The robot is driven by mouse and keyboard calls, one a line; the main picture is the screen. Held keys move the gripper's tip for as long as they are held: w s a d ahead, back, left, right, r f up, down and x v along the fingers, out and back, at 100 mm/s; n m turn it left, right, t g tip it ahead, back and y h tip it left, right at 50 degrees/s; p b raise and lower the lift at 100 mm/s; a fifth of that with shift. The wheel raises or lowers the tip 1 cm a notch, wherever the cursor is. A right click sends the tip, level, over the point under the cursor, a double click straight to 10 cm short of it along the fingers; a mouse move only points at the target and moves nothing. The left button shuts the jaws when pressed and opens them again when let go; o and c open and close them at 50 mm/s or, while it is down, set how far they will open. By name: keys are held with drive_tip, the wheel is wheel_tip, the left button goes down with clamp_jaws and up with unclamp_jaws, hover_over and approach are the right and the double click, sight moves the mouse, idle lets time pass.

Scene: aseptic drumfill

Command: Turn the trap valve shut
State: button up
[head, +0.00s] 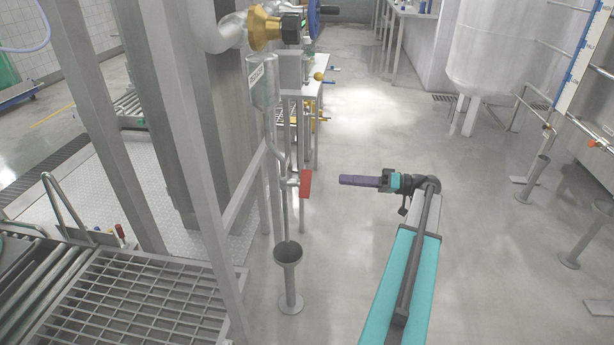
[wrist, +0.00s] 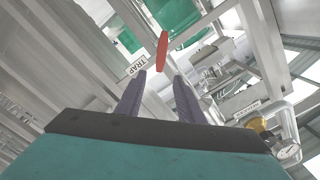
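The trap valve's red handle (head: 305,184) is on the thin steel pipe (head: 284,205) beside the frame, above a funnel-topped drain stand (head: 288,252). The handle looks roughly upright in the head view. My gripper (head: 343,180) is to its right at about the same picture height, with a clear gap between them. In the wrist view the red handle (wrist: 162,52) shows just beyond the fingertips, about midway between them. My gripper (wrist: 159,76) has its two purple fingers apart and nothing between them. A TRAP label (wrist: 137,66) is left of the handle. The valve body is small and hard to make out.
Steel frame posts (head: 197,150) and a grating (head: 150,300) stand to the left. A brass-coloured fitting (head: 262,30) and a bench (head: 312,75) are behind the valve. A white tank (head: 490,45) stands at the back right. The floor (head: 360,130) around my gripper is clear.

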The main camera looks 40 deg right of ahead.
sight(306, 176)
drive_tip(key=x, duration=1.3)
drive_tip(key=shift+w+a+b, duration=0.2)
drive_tip(key=shift+a+b, duration=0.1)
clamp_jaws()
